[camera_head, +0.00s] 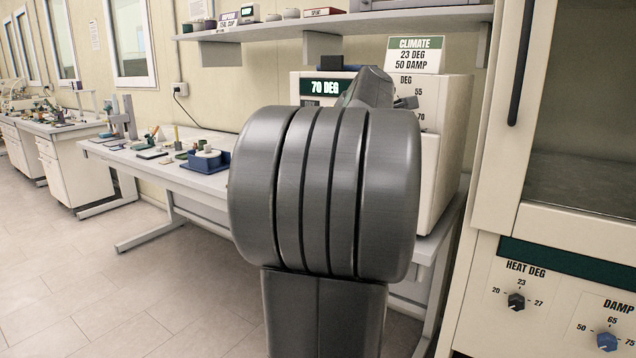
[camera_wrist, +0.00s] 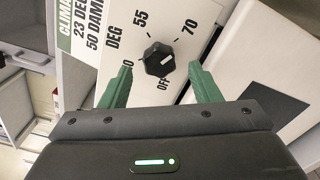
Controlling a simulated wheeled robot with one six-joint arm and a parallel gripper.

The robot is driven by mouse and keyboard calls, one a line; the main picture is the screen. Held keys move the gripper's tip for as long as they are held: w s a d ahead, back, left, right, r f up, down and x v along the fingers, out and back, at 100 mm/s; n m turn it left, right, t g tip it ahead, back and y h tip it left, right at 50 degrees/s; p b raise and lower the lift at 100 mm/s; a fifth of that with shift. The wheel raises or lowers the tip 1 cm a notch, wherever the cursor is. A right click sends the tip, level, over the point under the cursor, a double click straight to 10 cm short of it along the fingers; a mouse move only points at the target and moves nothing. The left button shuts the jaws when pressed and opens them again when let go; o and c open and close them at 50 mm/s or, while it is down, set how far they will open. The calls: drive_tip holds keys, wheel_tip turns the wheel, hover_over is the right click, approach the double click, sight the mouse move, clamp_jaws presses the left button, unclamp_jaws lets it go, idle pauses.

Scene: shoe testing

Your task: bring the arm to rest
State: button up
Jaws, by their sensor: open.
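My gripper (camera_wrist: 160,90) shows in the wrist view with its two green fingers spread apart and nothing between them. Beyond the fingertips is a black knob (camera_wrist: 159,60) on a white panel, with a dial marked OFF, 55 and 70. I cannot tell how far the fingertips are from the panel, but the knob shows in the gap between them. In the head view my arm stands large in the middle and hides my gripper and most of the white oven (camera_head: 455,130). The oven's display reads 70 DEG.
A sign (camera_head: 415,55) reading CLIMATE, 23 DEG, 50 DAMP stands on the oven. A shelf (camera_head: 270,30) runs above. A bench (camera_head: 205,181) with small items and a blue tray lies left. A cabinet (camera_head: 570,230) with two knobs stands close on the right. The floor at left is clear.

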drive_tip(key=shift+x, duration=1.75)
drive_tip(key=b+v, duration=0.1)
drive_tip(key=v, duration=1.3)
drive_tip(key=p+x, duration=0.1)
drive_tip(key=x, duration=1.3)
drive_tip(key=shift+w+d+p, duration=0.1)
drive_tip(key=shift+d+p, duration=0.1)
drive_tip(key=shift+p, duration=0.15)
drive_tip(key=n, duration=0.1)
drive_tip(key=n+p, duration=0.1)
drive_tip(key=shift+a+r+n, duration=0.2)
drive_tip(key=shift+n, duration=0.2)
drive_tip(key=n+p, duration=0.2)
drive_tip(key=n, duration=0.1)
drive_tip(key=shift+d+f+n, duration=0.1)
drive_tip(key=shift+n, duration=0.2)
drive_tip(key=n+p, duration=0.2)
drive_tip(key=n, duration=0.1)
drive_tip(key=shift+s+n, duration=0.2)
drive_tip(key=shift+n, duration=0.1)
drive_tip(key=n+p, duration=0.2)
drive_tip(key=n, duration=0.2)
drive_tip(key=shift+n, duration=0.3)
drive_tip(key=n+p, duration=0.1)
drive_tip(key=n, duration=0.1)
drive_tip(key=n+p, duration=0.1)
drive_tip(key=n, duration=0.1)
drive_tip(key=shift+d+f+n, duration=0.15)
drive_tip(key=shift+n, duration=0.25)
